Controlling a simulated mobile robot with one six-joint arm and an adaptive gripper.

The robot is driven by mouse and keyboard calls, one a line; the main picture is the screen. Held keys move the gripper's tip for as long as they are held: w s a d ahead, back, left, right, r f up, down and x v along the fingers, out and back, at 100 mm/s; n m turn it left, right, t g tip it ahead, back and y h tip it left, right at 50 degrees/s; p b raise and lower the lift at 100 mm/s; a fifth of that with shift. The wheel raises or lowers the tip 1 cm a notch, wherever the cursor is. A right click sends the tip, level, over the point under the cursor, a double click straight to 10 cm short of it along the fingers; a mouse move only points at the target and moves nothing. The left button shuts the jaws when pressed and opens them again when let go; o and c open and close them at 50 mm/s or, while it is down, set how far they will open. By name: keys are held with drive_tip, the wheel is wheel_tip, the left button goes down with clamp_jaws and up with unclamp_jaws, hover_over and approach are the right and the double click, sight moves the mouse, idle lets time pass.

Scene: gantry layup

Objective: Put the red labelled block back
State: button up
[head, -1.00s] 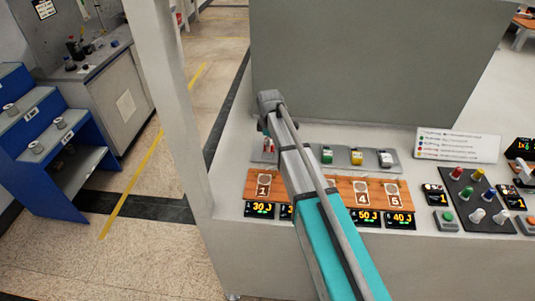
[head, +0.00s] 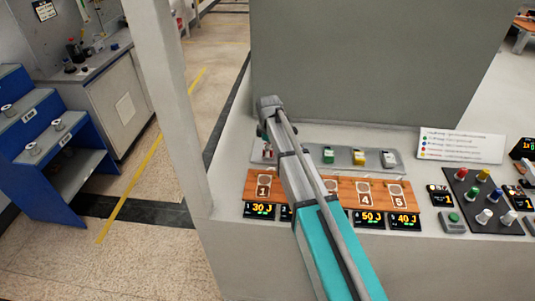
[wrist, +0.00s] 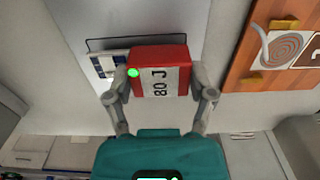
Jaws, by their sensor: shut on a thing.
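The red block (wrist: 158,54) with a white label reading "80 J" is between the two fingers of my gripper (wrist: 160,92) in the wrist view. The fingers are shut on its sides. The grey tray (wrist: 75,15) lies beyond the block; whether the block touches it I cannot tell. In the head view, my arm hides most of the gripper, and only a small red and white patch shows left of the arm, over the left end of the tray (head: 312,163).
A wooden board (head: 380,183) with numbered spots and displays lies in front. A sign (head: 460,145) and a dark knob panel (head: 482,200) are at the right. A grey upright post (head: 170,90) stands left.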

drive_tip(key=shift+f, duration=0.4)
drive_tip(key=shift+f, duration=0.15)
drive_tip(key=o, duration=1.2)
drive_tip(key=shift+r, duration=0.25)
wheel_tip(320, 180, up, 12)
drive_tip(key=p, duration=1.1)
drive_tip(key=shift+f+p, duration=0.1)
drive_tip(key=shift+p, duration=0.3)
drive_tip(key=shift+s+d, duration=0.1)
